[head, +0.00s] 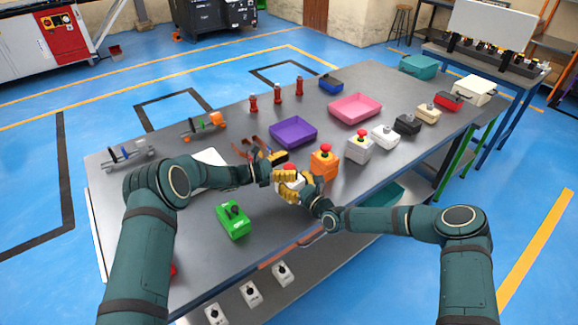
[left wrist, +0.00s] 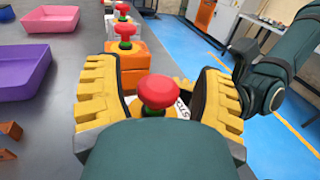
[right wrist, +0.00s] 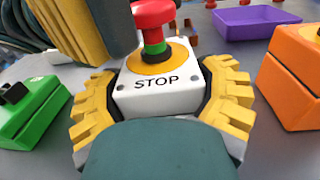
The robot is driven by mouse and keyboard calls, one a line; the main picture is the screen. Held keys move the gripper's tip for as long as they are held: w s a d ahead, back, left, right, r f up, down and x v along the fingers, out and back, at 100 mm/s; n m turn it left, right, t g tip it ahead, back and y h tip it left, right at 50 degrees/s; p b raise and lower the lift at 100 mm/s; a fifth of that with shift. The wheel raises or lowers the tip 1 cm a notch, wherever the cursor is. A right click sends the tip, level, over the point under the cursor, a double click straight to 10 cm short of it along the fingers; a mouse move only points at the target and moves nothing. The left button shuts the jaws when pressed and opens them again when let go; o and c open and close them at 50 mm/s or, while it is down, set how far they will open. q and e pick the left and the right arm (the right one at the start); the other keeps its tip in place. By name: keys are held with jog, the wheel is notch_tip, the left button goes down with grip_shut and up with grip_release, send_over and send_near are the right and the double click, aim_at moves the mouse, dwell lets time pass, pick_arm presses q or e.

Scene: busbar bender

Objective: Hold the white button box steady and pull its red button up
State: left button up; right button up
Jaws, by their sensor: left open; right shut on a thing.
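The white button box (right wrist: 152,98), marked STOP, stands upright on the grey table in the right wrist view. Its red button (right wrist: 153,14) sits on a stem above a yellow disc. My right gripper (right wrist: 162,75) is shut on the box, with one yellow finger on each side. My left gripper (left wrist: 158,68) is open, and the red button (left wrist: 158,91) shows between its two spread fingers. One left finger shows beside the button in the right wrist view. In the head view, both grippers hide most of the white box (head: 290,184).
An orange button box (head: 323,167) stands close on the right, with a grey one (head: 359,151) beyond it. A green switch box (head: 233,220) is in front on the left. A purple tray (head: 293,133) and a pink tray (head: 355,108) lie behind.

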jog(key=shift+a, duration=0.1)
pick_arm(q)
jog(key=v, duration=1.2)
pick_arm(e)
jog(key=o, duration=1.2)
jog(key=shift+o, duration=0.2)
